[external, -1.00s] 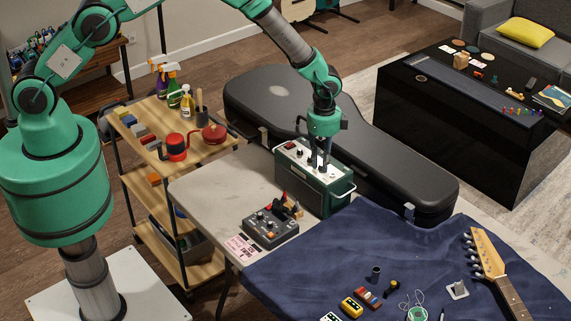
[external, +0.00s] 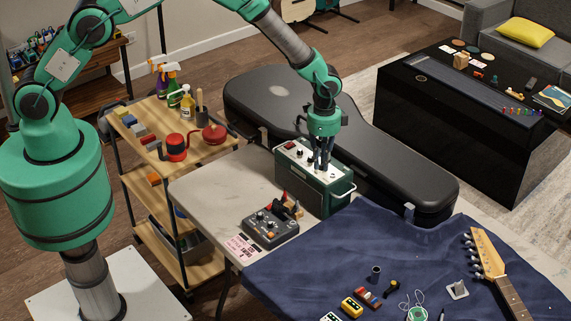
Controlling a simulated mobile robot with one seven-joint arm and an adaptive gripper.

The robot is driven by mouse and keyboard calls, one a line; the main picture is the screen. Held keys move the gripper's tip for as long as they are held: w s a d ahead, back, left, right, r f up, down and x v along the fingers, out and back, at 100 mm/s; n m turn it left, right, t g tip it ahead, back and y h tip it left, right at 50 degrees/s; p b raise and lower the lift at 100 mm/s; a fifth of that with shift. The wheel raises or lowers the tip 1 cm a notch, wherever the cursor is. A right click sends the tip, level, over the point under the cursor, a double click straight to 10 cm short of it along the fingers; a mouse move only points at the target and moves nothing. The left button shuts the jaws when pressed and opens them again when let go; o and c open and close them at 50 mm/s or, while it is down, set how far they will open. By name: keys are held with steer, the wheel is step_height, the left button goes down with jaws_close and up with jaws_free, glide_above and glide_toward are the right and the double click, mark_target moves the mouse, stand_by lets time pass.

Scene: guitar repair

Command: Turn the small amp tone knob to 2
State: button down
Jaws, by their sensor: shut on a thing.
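The small amp (external: 327,197) is a dark green box with a pale top panel, standing upright on the workbench in the external view. Small black knobs (external: 300,153) and a red switch (external: 289,145) show on its panel. My gripper (external: 322,168) points straight down at the panel, right of the visible knobs. Its fingers are shut on a small knob, which they mostly hide. I cannot read the number the knob points to.
A grey pedal box (external: 270,227) with knobs sits in front of the amp. A black guitar case (external: 400,165) lies behind it. A blue cloth (external: 330,250) with small parts and a guitar neck (external: 490,260) lies at right. A wooden cart (external: 140,135) stands at left.

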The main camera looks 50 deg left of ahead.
steer(key=n+b, duration=0.1)
steer(key=n, duration=0.2)
steer(key=shift+n, duration=0.3)
steer(key=n+b, duration=0.1)
steer(key=n, duration=0.2)
steer(key=shift+n, duration=0.3)
steer(key=n+b, duration=0.1)
steer(key=n, duration=0.2)
steer(key=shift+n, duration=0.3)
steer(key=shift+r+n, duration=0.1)
steer(key=shift+n, duration=1.5)
steer(key=c, duration=1.7)
jaws_free()
steer(key=shift+r, duration=0.1)
